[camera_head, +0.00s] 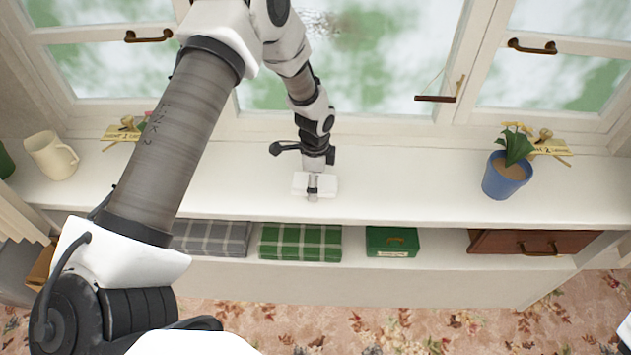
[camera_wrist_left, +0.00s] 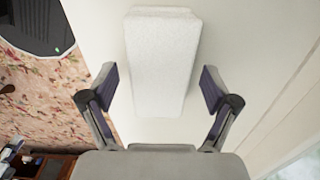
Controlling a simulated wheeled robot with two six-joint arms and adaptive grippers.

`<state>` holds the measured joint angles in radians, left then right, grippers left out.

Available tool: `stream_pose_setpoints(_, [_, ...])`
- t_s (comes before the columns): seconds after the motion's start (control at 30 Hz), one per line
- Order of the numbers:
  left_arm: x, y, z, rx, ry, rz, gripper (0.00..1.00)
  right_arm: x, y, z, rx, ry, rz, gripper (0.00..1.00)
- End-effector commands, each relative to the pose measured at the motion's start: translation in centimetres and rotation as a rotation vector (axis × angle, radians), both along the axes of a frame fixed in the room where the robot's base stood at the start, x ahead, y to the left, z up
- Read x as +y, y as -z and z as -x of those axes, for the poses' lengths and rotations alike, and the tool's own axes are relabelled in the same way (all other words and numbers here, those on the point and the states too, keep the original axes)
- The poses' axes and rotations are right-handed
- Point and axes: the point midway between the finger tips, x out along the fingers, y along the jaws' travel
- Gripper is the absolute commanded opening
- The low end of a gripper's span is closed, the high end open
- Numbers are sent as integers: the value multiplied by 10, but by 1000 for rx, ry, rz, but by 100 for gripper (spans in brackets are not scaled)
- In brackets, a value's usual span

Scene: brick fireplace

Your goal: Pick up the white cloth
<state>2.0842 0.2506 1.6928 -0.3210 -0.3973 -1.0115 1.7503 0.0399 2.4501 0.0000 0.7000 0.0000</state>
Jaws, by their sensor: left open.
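The white cloth (camera_head: 300,184) is a small folded block lying on the white windowsill shelf, partly covered by my gripper in the head view. In the left wrist view the cloth (camera_wrist_left: 162,62) is a thick white rectangle with a rough surface, lying lengthwise ahead of the gripper. My left gripper (camera_head: 313,186) is over the cloth, pointing down at it. In the wrist view its two fingers (camera_wrist_left: 160,88) are spread open, one on each side of the cloth's near end, with gaps on both sides. My right gripper is not in view.
The shelf (camera_head: 410,185) is clear right of the cloth up to a blue flowerpot (camera_head: 507,176). A cream mug (camera_head: 51,156) stands at the left. Window frames rise behind. Below lie a green plaid cloth (camera_head: 300,242), a grey plaid cloth (camera_head: 212,238) and a green box (camera_head: 392,242).

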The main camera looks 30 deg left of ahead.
Motion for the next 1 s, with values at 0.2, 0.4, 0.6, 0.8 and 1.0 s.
stream_pose_setpoints(0.2, [0,2,0,-1,0,0,84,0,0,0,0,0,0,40])
stream_pose_setpoints(0.4, [0,2,0,-1,0,0,29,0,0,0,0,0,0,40])
stream_pose_setpoints(0.6, [0,2,0,0,0,0,28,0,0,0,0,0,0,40])
stream_pose_setpoints(0.8, [0,0,0,0,-1,1,28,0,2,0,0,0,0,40])
stream_pose_setpoints(1.0, [0,-18,-1,-4,-1,0,28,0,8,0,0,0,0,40])
